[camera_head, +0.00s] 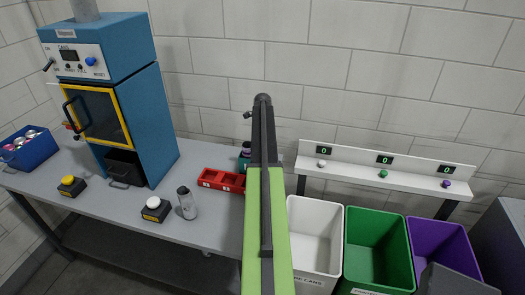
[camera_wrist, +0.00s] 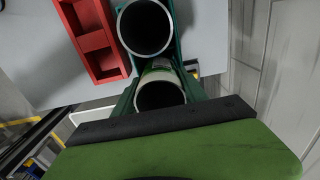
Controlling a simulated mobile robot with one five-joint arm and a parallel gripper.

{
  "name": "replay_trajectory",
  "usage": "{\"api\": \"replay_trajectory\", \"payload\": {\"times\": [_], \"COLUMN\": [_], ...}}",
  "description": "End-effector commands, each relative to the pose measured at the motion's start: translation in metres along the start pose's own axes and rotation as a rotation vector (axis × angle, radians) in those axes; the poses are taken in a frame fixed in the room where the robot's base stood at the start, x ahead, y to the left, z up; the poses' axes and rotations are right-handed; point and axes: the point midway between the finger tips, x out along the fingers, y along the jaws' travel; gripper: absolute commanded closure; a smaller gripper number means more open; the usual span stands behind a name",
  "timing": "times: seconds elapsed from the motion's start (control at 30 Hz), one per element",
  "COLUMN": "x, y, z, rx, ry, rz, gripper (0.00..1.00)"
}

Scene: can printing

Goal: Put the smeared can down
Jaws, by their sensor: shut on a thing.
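In the wrist view my gripper (camera_wrist: 158,72) is shut on a can (camera_wrist: 158,76) with a pale and green label. The can's round dark end faces the camera, between dark teal sides. I cannot make out a smear on it. A larger grey-rimmed round opening (camera_wrist: 145,27), dark inside, shows just beyond the can. I cannot tell whether the can touches it. In the head view my raised arm hides the can and most of the gripper. A small teal and dark part (camera_head: 245,153) shows left of the arm, beside the red tray (camera_head: 221,180).
The grey table (camera_head: 105,207) holds a blue oven (camera_head: 128,95), a blue crate of cans (camera_head: 28,148), a yellow button (camera_head: 71,186), a white button (camera_head: 155,208) and a grey bottle (camera_head: 187,203). White (camera_head: 315,235), green (camera_head: 377,245) and purple (camera_head: 443,245) bins stand right.

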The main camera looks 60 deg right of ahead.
Motion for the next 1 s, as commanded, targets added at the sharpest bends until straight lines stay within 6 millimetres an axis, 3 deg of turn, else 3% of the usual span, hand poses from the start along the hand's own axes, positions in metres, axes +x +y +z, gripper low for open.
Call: {"api": "replay_trajectory", "payload": {"times": [0.33, 0.37, 0.5, 0.83, 1.0], "x": [0.009, 0.009, 0.008, 0.007, -0.007], "y": [0.000, 0.000, 0.000, 0.000, 0.000], "z": [-0.001, -0.001, -0.001, -0.001, -0.001], "rx": [0.001, 0.001, 0.001, 0.001, 0.001], "ry": [0.000, 0.000, 0.000, 0.000, 0.000], "rz": [0.000, 0.000, 0.000, 0.000, 0.000], "gripper": [0.87, 0.48, 0.29, 0.29, 0.29]}}
